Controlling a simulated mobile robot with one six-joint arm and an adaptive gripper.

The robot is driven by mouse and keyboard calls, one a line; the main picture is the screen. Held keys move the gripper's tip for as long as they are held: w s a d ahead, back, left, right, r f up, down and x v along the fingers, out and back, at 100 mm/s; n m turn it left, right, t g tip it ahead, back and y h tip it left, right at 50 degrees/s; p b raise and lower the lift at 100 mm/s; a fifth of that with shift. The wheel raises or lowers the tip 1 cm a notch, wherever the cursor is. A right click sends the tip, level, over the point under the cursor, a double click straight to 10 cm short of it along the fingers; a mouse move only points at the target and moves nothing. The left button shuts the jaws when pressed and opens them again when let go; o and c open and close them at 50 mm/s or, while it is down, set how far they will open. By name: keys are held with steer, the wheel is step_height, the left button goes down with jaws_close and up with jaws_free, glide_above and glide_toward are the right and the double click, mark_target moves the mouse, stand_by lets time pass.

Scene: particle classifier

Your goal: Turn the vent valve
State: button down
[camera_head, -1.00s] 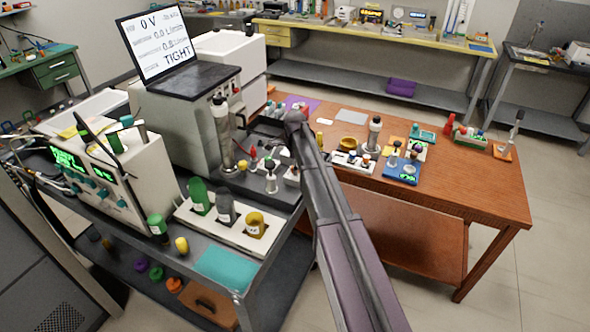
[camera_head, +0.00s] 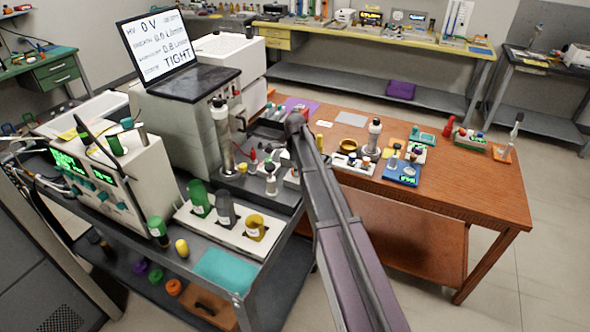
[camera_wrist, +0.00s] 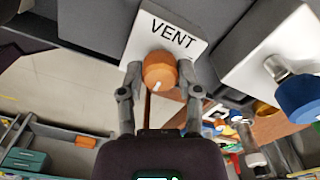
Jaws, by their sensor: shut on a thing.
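The vent valve knob (camera_wrist: 159,71) is orange and round, with a white mark toward its lower edge in the wrist view. It sits at the lower edge of a white plate (camera_wrist: 186,45) lettered VENT. My gripper (camera_wrist: 160,80) has one finger on each side of the knob and is shut on it. In the head view my arm runs up from the bottom toward the instruments, and it hides the gripper and knob. The laptop screen (camera_head: 160,46) reads HV 0 V and, on its bottom line, TIGHT.
A blue knob (camera_wrist: 297,97) on a metal stem stands right of the vent plate in the wrist view. The cart (camera_head: 262,265) with a tray of bottles (camera_head: 225,222) lies left of my arm. A wooden table (camera_head: 460,195) with small devices stands to the right.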

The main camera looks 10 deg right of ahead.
steer(key=shift+n, duration=0.3)
steer(key=n, duration=0.4)
steer(key=shift+s, duration=0.1)
steer(key=n, duration=0.4)
steer(key=shift+n, duration=0.4)
steer(key=n, duration=0.8)
steer(key=shift+s+d, duration=0.1)
steer(key=shift+c, duration=1.5)
jaws_free()
